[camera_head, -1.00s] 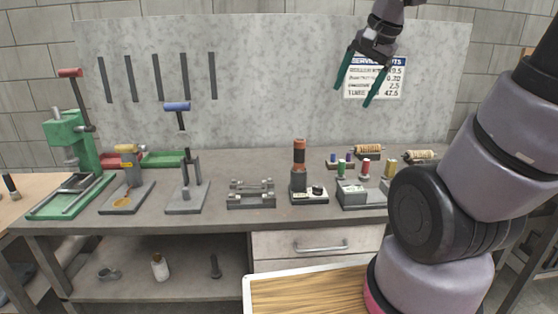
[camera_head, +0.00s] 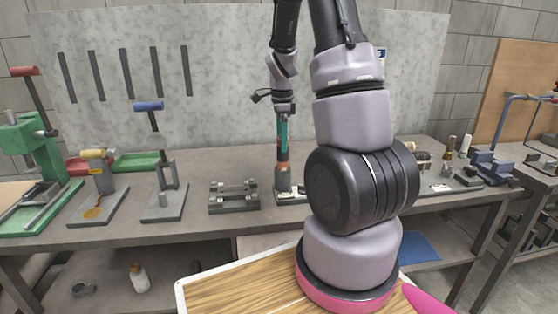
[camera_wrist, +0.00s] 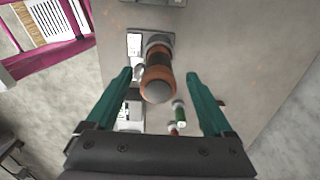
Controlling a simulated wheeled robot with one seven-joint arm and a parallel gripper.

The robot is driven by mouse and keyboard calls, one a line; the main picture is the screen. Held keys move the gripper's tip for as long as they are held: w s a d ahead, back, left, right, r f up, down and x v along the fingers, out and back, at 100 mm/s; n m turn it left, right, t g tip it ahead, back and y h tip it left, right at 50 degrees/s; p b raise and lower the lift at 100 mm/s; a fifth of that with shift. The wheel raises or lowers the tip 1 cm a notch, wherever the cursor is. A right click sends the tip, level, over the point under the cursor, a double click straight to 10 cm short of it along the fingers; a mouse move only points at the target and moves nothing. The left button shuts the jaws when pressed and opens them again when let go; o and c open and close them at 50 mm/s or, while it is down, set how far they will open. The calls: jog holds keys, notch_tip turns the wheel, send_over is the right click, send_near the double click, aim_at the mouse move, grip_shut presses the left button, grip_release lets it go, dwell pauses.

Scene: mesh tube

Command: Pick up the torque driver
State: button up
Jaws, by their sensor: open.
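The torque driver, with orange and black bands (camera_head: 282,168), stands upright in a grey base on the bench. In the wrist view its round end and orange grip (camera_wrist: 157,78) point up toward the camera. My gripper (camera_head: 283,145) is above the driver with its green fingers pointing down. In the wrist view my gripper (camera_wrist: 159,77) is open, one finger on each side of the driver with a gap to both. A finger covers part of the driver in the head view.
A metal fixture (camera_head: 234,196) stands left of the driver, with a blue-handled press (camera_head: 164,190) farther left. A green spool (camera_wrist: 180,113) and a red spool (camera_wrist: 174,129) stand close by in the wrist view. My arm hides the bench right of the driver.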

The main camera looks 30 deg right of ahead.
aim_at(283, 158)
jog(key=f, duration=0.7)
jog(key=shift+s+d+f, duration=0.1)
jog(key=shift+s+d, duration=0.05)
jog(key=shift+d, duration=0.05)
grip_shut()
notch_tip(283, 158, up, 10)
jog(key=shift+r, duration=0.1)
dwell(0.4)
